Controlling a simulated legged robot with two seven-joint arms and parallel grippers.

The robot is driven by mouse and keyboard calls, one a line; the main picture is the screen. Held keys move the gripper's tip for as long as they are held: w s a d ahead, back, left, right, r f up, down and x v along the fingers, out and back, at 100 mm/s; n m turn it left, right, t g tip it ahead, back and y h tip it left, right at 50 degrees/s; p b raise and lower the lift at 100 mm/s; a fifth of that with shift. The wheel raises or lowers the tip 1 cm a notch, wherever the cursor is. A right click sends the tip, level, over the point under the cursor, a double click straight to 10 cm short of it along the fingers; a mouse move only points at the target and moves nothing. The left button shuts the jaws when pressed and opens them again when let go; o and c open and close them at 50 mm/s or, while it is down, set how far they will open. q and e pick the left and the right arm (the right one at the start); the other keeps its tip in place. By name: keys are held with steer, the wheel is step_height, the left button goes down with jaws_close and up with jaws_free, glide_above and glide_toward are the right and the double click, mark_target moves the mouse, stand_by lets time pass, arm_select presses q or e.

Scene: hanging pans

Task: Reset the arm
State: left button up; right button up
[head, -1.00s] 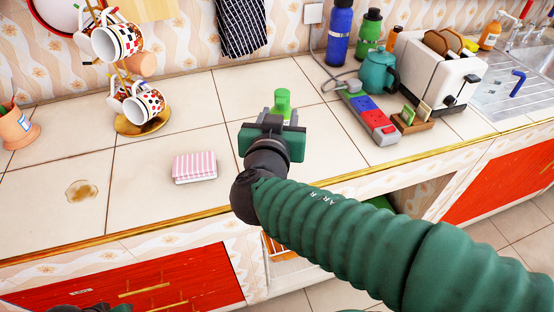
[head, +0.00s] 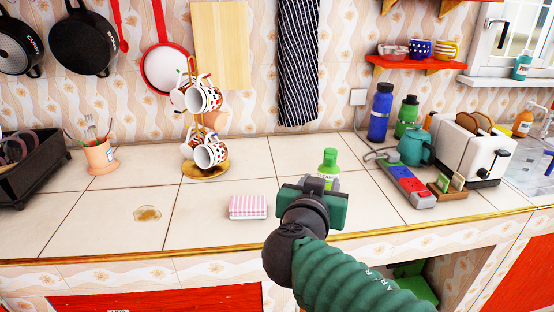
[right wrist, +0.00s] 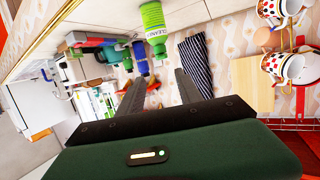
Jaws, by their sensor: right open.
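My right arm (head: 325,270) reaches in from the lower right over the counter's front edge. Its gripper (head: 327,183) is seen from behind in the head view, and its own body hides the fingers there. In the right wrist view the two dark fingers (right wrist: 159,88) stand apart with nothing between them. A green cleaner bottle (head: 328,163) stands on the counter just beyond the gripper, its lower part partly hidden. It also shows beyond the fingertips in the right wrist view (right wrist: 152,22). My left gripper is in neither view.
A power strip (head: 407,185), teapot (head: 415,148) and toaster (head: 472,150) stand to the right. Pans (head: 84,45) hang on the wall. The left front counter is mostly clear, with a brown stain.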

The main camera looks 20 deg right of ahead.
steer(key=s+a+f+n+g+y, duration=0.25)
steer(key=s+f, duration=0.25)
steer(key=f, duration=0.7)
steer(key=s+a+f+n+g+y, duration=0.25)
steer(key=s+f+g, duration=0.2)
steer(key=f, duration=0.75)
steer(key=s+a+f+n+g+y, duration=0.2)
steer(key=s+f+y, duration=0.25)
steer(key=f, duration=0.65)
step_height(320, 180, up, 22)
steer(key=p, duration=2.2)
steer(key=shift+s+f, duration=0.25)
steer(key=shift+s, duration=0.05)
steer(key=shift+h, duration=0.25)
